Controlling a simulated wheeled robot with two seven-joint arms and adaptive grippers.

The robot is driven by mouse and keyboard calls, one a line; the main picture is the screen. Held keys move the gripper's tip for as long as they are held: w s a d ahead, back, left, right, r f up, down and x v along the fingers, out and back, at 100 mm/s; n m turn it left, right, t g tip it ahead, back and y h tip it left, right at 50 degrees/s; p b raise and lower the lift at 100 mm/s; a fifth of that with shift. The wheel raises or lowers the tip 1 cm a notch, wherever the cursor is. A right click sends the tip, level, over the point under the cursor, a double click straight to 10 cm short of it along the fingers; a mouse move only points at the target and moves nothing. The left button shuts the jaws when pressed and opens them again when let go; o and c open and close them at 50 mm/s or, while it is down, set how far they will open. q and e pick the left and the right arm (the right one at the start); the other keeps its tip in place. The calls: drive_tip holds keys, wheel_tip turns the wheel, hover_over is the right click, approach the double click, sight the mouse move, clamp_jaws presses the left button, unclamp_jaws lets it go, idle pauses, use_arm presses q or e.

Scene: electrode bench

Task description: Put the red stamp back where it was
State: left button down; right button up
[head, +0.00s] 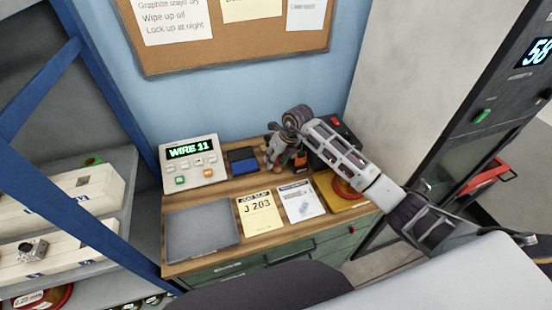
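My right gripper (275,150) reaches in from the right over the back of the wooden bench top (232,188). Its fingers point down beside the blue ink pad (243,161), and the wrist hides much of the area behind. A small orange-red piece (300,159) shows by the fingers. I cannot tell whether it is the red stamp or whether the fingers hold it. A dark object with a red part (336,122) stands behind my forearm, partly hidden. My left gripper is not in view.
A console reading "WIRE 11" (193,163) stands at the back left. A grey mat (202,222), a yellow "J 203" sheet (260,215) and a white sheet (301,200) lie in front. A yellow tray (335,197) with a red ring is at right. A blue-framed shelf (88,195) borders the left.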

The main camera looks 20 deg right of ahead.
drive_tip(key=shift+r, duration=0.15)
drive_tip(key=b+v, duration=0.2)
drive_tip(key=v, duration=1)
idle(0.8)
